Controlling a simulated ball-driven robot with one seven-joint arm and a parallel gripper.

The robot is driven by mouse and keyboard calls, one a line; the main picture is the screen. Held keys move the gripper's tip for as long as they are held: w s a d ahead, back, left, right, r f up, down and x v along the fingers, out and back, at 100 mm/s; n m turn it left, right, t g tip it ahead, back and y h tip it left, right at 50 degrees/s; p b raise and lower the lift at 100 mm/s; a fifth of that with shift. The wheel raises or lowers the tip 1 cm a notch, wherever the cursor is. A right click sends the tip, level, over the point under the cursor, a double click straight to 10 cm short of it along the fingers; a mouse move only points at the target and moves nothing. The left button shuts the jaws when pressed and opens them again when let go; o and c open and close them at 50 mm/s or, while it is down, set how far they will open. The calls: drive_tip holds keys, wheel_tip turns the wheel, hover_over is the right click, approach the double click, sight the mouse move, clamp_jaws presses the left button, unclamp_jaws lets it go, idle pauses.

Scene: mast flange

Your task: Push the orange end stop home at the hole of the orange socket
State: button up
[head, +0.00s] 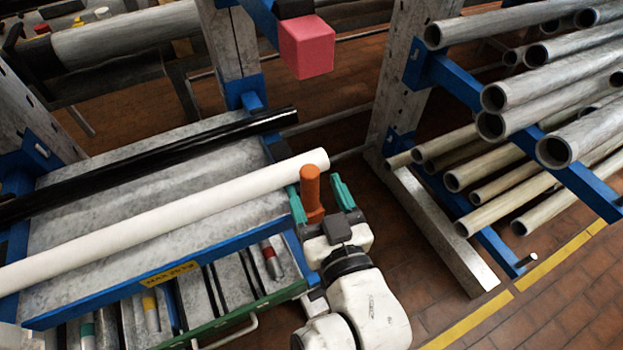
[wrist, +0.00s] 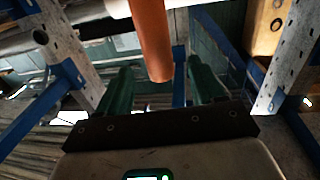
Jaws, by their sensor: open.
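An orange cylinder with a rounded end (head: 310,188), which I take for the end stop, stands between the fingers of my gripper (head: 320,198), close to the end of a white tube. In the wrist view the orange cylinder (wrist: 151,40) comes down from the top edge between the two green fingers of my gripper (wrist: 160,78). The fingers are apart, with a gap visible on either side of it. An orange socket and its hole cannot be told apart from the cylinder in either view.
The white tube (head: 165,217) and a black tube (head: 150,165) lie across a blue-framed rack. A pinkish-red block (head: 306,48) caps a blue arm above. Steel pipes (head: 540,80) jut out at the right. The tiled floor (head: 425,290) is open at the lower right.

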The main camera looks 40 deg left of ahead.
drive_tip(key=b+v, duration=0.1)
drive_tip(key=v, duration=0.6)
idle(0.4)
drive_tip(key=w+d+f+m+h, duration=0.25)
drive_tip(key=d+f+h, duration=0.25)
drive_tip(key=d+f, duration=0.3)
drive_tip(key=s+d+f+m+g+h+p, duration=0.1)
drive_tip(key=s+d+f+m+h, duration=0.1)
drive_tip(key=d, duration=0.6)
drive_tip(key=s+d+f+m+g+h, duration=0.2)
drive_tip(key=d+f+h, duration=0.2)
drive_tip(key=d, duration=0.5)
drive_tip(key=s+d+f+m+g+h+p, duration=0.1)
drive_tip(key=d+f, duration=0.3)
drive_tip(key=d, duration=0.4)
drive_tip(key=shift+s+d+m+g+h+p, duration=0.35)
drive_tip(key=shift+s+m+h, duration=0.1)
drive_tip(key=shift+m+h, duration=0.45)
drive_tip(key=s+d+m+g, duration=0.1)
drive_tip(key=s+d, duration=0.1)
drive_tip(key=s, duration=0.1)
drive_tip(key=s+d+f+m+g+h, duration=0.1)
drive_tip(key=s+d, duration=0.1)
drive_tip(key=d, duration=0.1)
drive_tip(key=s+d+m+g+h, duration=0.1)
drive_tip(key=s+d, duration=0.1)
drive_tip(key=s, duration=0.1)
drive_tip(key=shift+s+d+f, duration=0.3)
drive_tip(key=shift+d, duration=0.1)
drive_tip(key=shift+c, duration=0.2)
